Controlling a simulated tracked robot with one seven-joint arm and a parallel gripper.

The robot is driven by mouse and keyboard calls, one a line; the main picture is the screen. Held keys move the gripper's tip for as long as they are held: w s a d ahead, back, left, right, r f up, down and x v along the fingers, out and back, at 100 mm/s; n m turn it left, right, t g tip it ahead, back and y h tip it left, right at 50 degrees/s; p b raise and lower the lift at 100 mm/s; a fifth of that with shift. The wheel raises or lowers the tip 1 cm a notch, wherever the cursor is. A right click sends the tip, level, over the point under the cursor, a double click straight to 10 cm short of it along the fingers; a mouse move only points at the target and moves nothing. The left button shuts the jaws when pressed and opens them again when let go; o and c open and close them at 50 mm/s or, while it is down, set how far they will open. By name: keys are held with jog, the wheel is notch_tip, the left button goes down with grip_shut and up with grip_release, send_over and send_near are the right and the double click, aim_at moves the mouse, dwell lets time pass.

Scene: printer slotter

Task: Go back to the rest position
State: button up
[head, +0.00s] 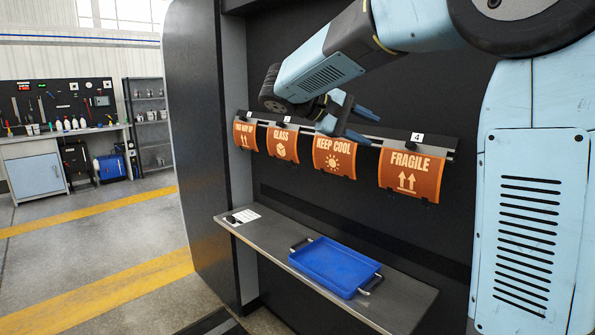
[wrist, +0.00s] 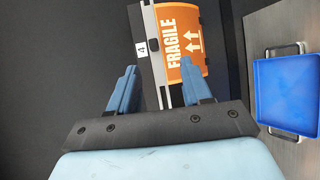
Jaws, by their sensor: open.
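My gripper (head: 352,118) is open and empty, held up in front of the label rack (head: 367,131). In the wrist view my gripper's two blue fingers (wrist: 160,90) stand wide apart with nothing between them. Orange labels hang from the rack: one reading THIS WAY UP (head: 245,136), GLASS (head: 282,146), KEEP COOL (head: 333,158) and FRAGILE (head: 411,175). The FRAGILE label also shows beyond the fingers in the wrist view (wrist: 184,42), by the number 4 tag. My gripper partly covers the rack around the KEEP COOL label.
A blue tray (head: 336,265) with two handles lies on the grey shelf (head: 400,307) below the rack. A small white card (head: 238,218) is at the shelf's left end. A workbench (head: 60,142) and a shelving unit (head: 147,120) stand far left, with open floor before them.

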jog(key=s+d+f+m+t+y, duration=0.1)
jog(key=s+f+y, duration=0.5)
jog(key=s, duration=0.6)
jog(key=s+d+f+m+t+y, duration=0.1)
jog(key=s+f+m+t+y, duration=0.2)
jog(key=s+f+y, duration=0.4)
jog(key=s+f, duration=0.1)
jog(key=s, duration=0.4)
jog(key=shift+s+d+f, duration=0.25)
jog(key=shift+s+d, duration=0.05)
jog(key=shift+c, duration=0.6)
